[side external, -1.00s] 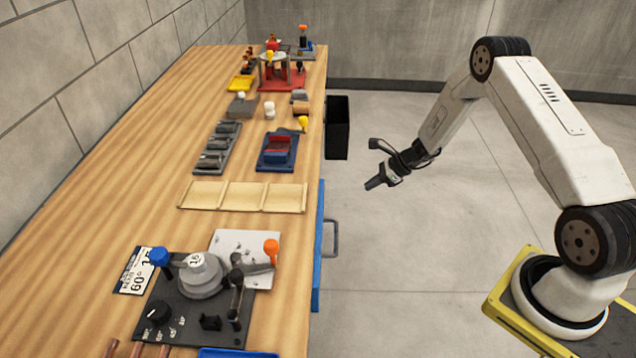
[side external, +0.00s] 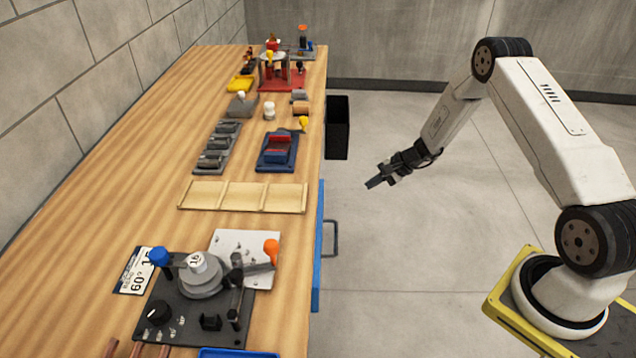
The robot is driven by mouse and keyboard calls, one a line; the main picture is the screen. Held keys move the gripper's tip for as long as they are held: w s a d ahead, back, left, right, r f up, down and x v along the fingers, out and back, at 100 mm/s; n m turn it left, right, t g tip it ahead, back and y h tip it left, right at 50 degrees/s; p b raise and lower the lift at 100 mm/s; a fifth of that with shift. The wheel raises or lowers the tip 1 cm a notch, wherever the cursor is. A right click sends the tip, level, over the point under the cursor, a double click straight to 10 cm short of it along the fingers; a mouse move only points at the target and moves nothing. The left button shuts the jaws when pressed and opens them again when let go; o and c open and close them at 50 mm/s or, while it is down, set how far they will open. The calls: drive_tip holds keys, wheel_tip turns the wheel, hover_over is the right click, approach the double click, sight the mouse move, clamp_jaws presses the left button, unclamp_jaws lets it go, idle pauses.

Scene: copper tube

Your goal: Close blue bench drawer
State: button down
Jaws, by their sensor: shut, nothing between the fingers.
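The blue bench drawer (side external: 317,262) is on the right side of the wooden bench. Its blue front shows as a narrow strip along the bench edge, with a grey bar handle (side external: 334,238) sticking out to the right. The front looks close to the bench edge; I cannot tell whether a small gap is left. My gripper (side external: 371,184) is shut and empty. It hangs over the floor to the right of the bench, above and right of the handle in the picture, apart from the drawer.
A black bin (side external: 338,128) hangs at the bench's right side beyond the drawer. The wooden bench (side external: 110,180) carries a bending fixture (side external: 195,300), a wooden tray (side external: 243,197), a blue vise (side external: 278,152) and other tools. The floor between bench and arm is clear.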

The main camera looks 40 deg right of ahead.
drive_tip(key=n, duration=0.6)
drive_tip(key=shift+d+r+n, duration=0.1)
drive_tip(key=shift+n, duration=0.2)
drive_tip(key=w+a+r+x, duration=0.1)
drive_tip(key=r+x, duration=0.1)
drive_tip(key=x, duration=1)
drive_tip(key=shift+w+a+f, duration=0.3)
drive_tip(key=shift+w+a, duration=0.05)
drive_tip(key=shift+a, duration=0.05)
